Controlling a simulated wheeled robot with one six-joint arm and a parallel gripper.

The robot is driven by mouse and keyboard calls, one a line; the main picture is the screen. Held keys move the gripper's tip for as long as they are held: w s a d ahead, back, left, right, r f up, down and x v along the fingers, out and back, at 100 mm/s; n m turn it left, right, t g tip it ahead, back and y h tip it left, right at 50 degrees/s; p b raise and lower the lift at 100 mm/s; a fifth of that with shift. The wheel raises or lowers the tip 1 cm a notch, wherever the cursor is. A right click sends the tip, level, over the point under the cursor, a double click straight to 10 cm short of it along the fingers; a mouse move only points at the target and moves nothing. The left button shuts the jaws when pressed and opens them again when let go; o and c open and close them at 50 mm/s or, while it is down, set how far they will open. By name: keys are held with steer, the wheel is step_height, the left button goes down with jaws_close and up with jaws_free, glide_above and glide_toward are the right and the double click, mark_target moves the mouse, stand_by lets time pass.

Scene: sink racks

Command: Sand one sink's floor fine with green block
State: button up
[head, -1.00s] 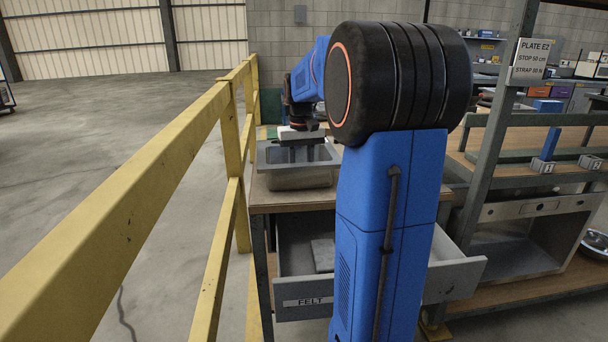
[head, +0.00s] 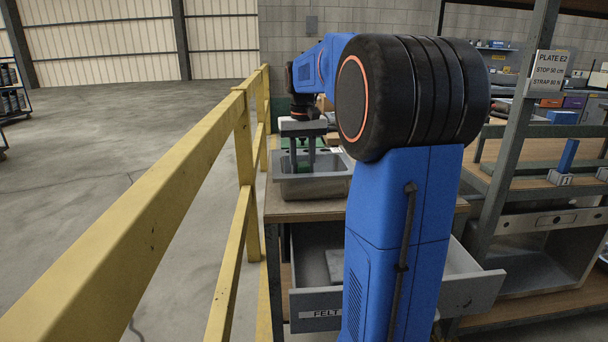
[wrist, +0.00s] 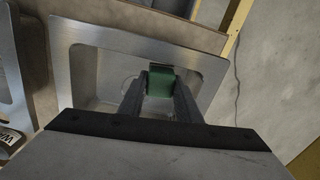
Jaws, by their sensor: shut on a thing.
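A steel sink (head: 310,187) stands on the wooden bench beside the yellow railing; it also fills the middle of the wrist view (wrist: 75,60). My gripper (head: 302,168) points down over the sink's basin. In the wrist view my gripper (wrist: 160,88) is shut on a green block (wrist: 161,82). The block is over the basin, near one inner wall. I cannot tell whether the block touches the floor. The drain area shows partly beside the left finger. My arm hides part of the bench to the right.
An open drawer (head: 316,312) labelled FELT, with a grey slab (head: 334,265) inside, juts out below the bench. The yellow railing (head: 243,140) runs close along the left. Part of another sink (wrist: 12,75) shows at the wrist view's left edge. A sign post stands at right.

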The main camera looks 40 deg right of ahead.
steer(key=shift+r, duration=1.25)
